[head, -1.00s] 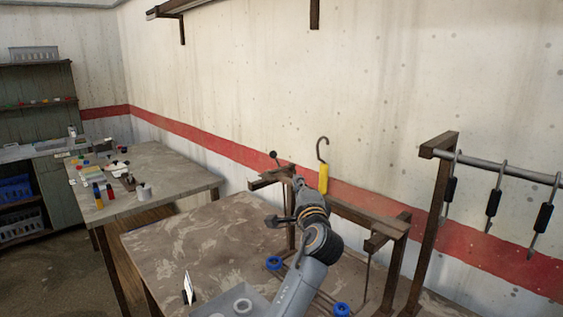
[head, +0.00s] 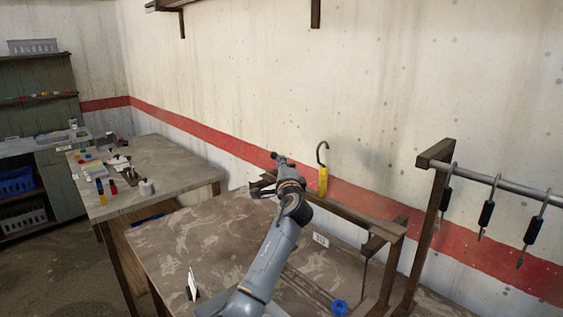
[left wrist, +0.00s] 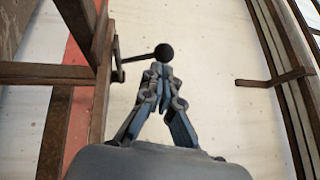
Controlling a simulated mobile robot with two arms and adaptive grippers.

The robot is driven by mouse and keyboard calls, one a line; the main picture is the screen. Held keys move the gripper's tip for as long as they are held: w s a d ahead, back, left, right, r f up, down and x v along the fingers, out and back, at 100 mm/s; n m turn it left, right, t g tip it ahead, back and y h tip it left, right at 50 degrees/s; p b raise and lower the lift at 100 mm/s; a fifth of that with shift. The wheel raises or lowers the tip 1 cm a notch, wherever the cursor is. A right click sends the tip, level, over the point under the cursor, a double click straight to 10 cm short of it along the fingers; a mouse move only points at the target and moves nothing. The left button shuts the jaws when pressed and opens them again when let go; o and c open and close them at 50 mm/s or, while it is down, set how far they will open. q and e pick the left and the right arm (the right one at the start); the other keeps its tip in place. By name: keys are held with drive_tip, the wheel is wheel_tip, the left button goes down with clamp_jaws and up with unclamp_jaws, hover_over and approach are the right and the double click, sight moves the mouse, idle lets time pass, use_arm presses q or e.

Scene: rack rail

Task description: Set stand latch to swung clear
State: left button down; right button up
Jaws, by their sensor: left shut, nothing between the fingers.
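The stand (head: 350,215) is a brown frame at the back of the near table, by the wall. Its latch is a thin dark arm with a black ball knob (left wrist: 163,52); in the left wrist view the arm runs from the frame at left to the knob. My left gripper (left wrist: 160,70) is shut and empty, its tips right at the knob; I cannot tell whether they touch it. In the head view the left gripper (head: 281,161) is above the stand's left end, and it and my arm hide much of the latch. My right gripper is not in view.
A yellow-handled hook (head: 323,182) stands up at the stand's top rail. Several dark-handled hooks (head: 486,214) hang from a rail at right.

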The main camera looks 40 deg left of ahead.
use_arm(q)
drive_tip(key=shift+s+a, duration=0.2)
drive_tip(key=shift+a, duration=0.25)
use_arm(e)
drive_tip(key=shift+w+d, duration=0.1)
use_arm(q)
drive_tip(key=shift+s+a+r+p, duration=0.15)
drive_tip(key=shift+a+p, duration=0.25)
drive_tip(key=shift+a, duration=0.5)
drive_tip(key=shift+a+m+t+h+p, duration=0.3)
drive_tip(key=shift+a+m+t+h, duration=0.5)
drive_tip(key=shift+t+h, duration=0.15)
drive_tip(key=shift+a, duration=0.9)
drive_tip(key=shift+w+a+b, duration=0.45)
drive_tip(key=shift+a+b, duration=0.05)
drive_tip(key=shift+a, duration=0.25)
drive_tip(key=shift+w+a+b, duration=0.25)
drive_tip(key=shift+w+a, duration=0.05)
drive_tip(key=shift+a, duration=0.25)
drive_tip(key=shift+w+a+b, duration=0.2)
drive_tip(key=shift+w+a, duration=0.05)
drive_tip(key=shift+a, duration=0.3)
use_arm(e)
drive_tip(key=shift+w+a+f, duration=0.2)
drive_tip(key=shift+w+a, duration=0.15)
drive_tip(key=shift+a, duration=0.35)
use_arm(q)
drive_tip(key=shift+f, duration=0.2)
